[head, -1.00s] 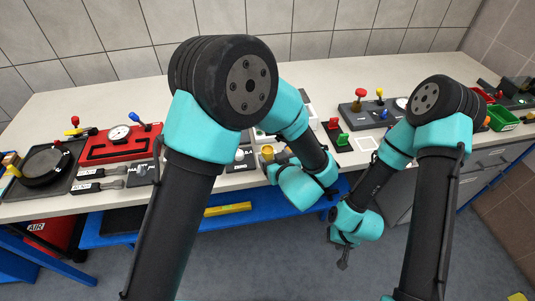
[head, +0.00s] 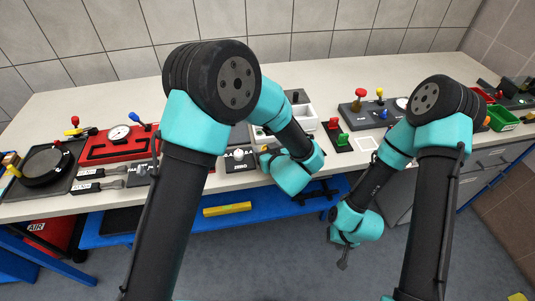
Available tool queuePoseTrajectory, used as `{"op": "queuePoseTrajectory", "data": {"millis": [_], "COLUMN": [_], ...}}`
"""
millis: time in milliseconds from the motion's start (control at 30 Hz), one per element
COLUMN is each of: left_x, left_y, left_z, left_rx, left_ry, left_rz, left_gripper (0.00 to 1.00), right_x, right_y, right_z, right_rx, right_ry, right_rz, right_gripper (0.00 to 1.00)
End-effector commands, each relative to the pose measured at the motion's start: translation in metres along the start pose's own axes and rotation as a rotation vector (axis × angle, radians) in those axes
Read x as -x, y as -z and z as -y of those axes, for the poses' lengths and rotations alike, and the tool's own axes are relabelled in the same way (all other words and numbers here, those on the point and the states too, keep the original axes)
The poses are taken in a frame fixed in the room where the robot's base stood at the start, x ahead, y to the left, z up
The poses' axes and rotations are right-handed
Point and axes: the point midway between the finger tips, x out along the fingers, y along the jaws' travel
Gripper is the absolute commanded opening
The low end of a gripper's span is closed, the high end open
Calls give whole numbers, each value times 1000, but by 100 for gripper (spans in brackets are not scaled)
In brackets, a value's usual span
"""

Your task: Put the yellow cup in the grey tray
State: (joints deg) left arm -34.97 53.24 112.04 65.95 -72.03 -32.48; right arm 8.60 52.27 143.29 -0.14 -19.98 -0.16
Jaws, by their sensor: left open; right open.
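A small yellow thing, apparently the yellow cup (head: 264,150), shows at the bench's front, partly hidden by my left wrist. My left gripper (head: 270,154) is open beside it, small and mostly hidden; I cannot tell whether they touch. A light grey-white open tray (head: 306,117) lies behind my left forearm, which covers part of it. My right gripper (head: 342,260) is open and empty, hanging low in front of the bench, away from cup and tray.
A dark block with a white ball knob (head: 239,155) stands left of the cup. A base with red and green knobs (head: 338,136) is right of the tray. A red gauge fixture (head: 118,142) lies further left. The bench's back strip is clear.

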Motion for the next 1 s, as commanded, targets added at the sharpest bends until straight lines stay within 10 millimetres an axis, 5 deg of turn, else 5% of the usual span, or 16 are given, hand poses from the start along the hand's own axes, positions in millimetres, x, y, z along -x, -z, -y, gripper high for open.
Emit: {"op": "queuePoseTrajectory", "data": {"millis": [400,1000], "left_x": [0,0], "left_y": [0,0], "left_z": [0,0], "left_rx": [0,0], "left_ry": [-1,-1], "left_rz": [0,0], "left_gripper": [73,16], "right_x": [0,0], "right_y": [0,0], "right_z": [0,0], "right_rx": [0,0], "right_ry": [0,0], "right_rz": [0,0], "right_gripper": [52,52]}}
